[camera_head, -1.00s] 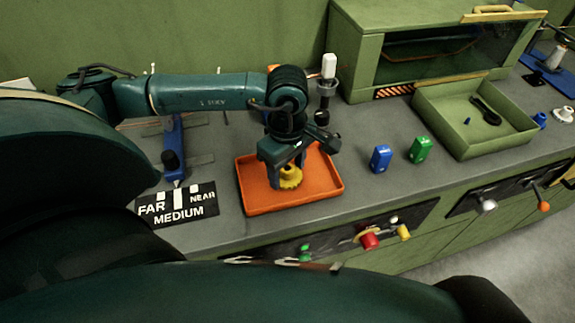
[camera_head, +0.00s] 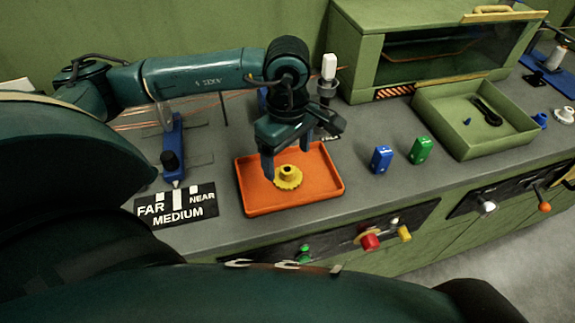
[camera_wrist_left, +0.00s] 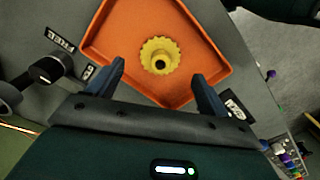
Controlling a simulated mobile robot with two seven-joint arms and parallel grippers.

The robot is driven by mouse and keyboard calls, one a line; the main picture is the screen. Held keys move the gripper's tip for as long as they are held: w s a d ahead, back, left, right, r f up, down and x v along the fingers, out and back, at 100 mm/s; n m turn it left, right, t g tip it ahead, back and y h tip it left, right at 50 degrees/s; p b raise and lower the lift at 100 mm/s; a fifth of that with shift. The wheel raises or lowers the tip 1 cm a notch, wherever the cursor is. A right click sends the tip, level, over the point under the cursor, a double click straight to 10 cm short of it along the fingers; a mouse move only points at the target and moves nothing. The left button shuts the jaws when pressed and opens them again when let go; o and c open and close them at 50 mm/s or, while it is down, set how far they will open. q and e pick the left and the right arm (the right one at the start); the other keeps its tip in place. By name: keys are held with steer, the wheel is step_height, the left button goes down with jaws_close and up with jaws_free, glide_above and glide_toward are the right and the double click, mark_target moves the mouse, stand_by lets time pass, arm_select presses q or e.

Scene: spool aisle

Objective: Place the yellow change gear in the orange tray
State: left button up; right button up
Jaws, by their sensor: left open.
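The yellow change gear (camera_head: 287,177) lies flat inside the orange tray (camera_head: 325,186), near its middle, with its hub facing up. In the left wrist view the gear (camera_wrist_left: 160,56) sits on the floor of the tray (camera_wrist_left: 215,52), beyond the fingertips and apart from them. My left gripper (camera_head: 288,160) is above the tray, open and empty, its two fingers spread wide; its fingers also show in the left wrist view (camera_wrist_left: 158,75). My right gripper is not in view.
A blue block (camera_head: 381,159) and a green block (camera_head: 420,150) stand right of the tray. A green bin (camera_head: 455,140) is farther right, before a green cabinet (camera_head: 350,60). A FAR/NEAR/MEDIUM card (camera_head: 178,206) lies to the left. A white-topped post (camera_head: 328,75) stands behind.

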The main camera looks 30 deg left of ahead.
arm_select(q)
step_height(320, 180, up, 8)
steer(key=shift+f, duration=0.2)
stand_by(0.4)
